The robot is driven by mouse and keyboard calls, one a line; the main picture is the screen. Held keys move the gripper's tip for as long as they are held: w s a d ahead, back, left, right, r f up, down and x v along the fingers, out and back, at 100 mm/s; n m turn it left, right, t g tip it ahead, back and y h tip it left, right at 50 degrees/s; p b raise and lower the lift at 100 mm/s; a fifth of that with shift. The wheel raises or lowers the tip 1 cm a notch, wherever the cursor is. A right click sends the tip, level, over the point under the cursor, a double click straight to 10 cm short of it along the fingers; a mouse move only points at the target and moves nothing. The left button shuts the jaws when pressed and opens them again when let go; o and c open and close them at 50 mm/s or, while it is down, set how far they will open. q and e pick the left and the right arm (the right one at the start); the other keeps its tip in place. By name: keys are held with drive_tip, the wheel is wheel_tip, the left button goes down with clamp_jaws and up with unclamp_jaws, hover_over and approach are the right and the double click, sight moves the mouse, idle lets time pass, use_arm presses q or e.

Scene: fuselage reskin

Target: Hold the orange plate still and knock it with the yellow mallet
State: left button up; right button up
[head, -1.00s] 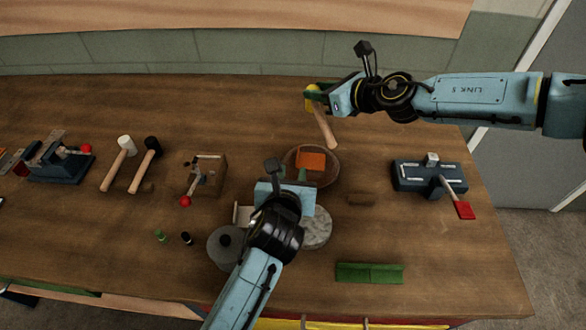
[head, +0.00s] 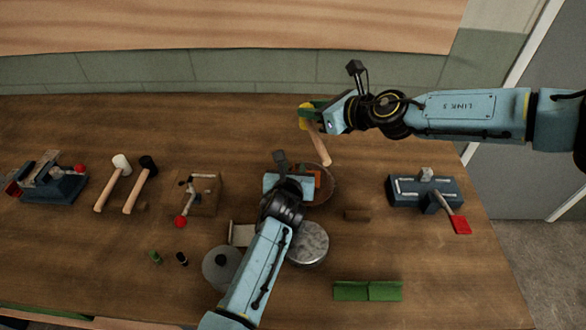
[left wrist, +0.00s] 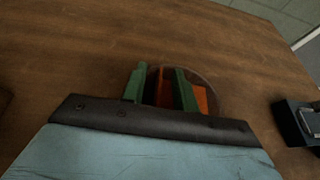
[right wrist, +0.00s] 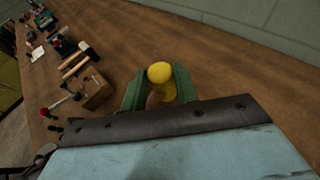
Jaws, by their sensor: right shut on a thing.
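The orange plate (head: 315,180) lies on a round brown base (head: 330,187), partly hidden by my left gripper in the head view. My left gripper (left wrist: 160,85) is open over it. In the left wrist view the orange plate (left wrist: 201,100) shows between the green fingers and to the right of them; I cannot tell whether they touch it. My right gripper (head: 312,112) is shut on the yellow mallet (head: 304,117), raised behind the plate. Its wooden handle slants down toward the base. The yellow mallet head (right wrist: 160,73) shows between the fingers in the right wrist view.
A clamp fixture with a red handle (head: 425,192) stands right. White and black mallets (head: 147,165), a wooden block with a red-knobbed clamp (head: 205,190) and a vise (head: 55,185) lie left. A grey disc (head: 309,243) and a green strip (head: 368,291) lie in front.

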use_arm(q)
clamp_jaws()
idle(1.1)
use_arm(e)
drive_tip(key=shift+s+d+f+n+g+y, duration=0.4)
drive_tip(key=shift+s+f+n+g, duration=0.5)
drive_tip(key=shift+f, duration=0.6)
drive_tip(key=shift+s+d+f+n+g+y, duration=0.35)
drive_tip(key=shift+s+f+n+g, duration=0.3)
drive_tip(key=shift+s+f, duration=0.65)
drive_tip(key=shift+s+d+f+n+g+y, duration=0.4)
drive_tip(key=shift+s+f+n+g, duration=0.35)
drive_tip(key=shift+f, duration=0.95)
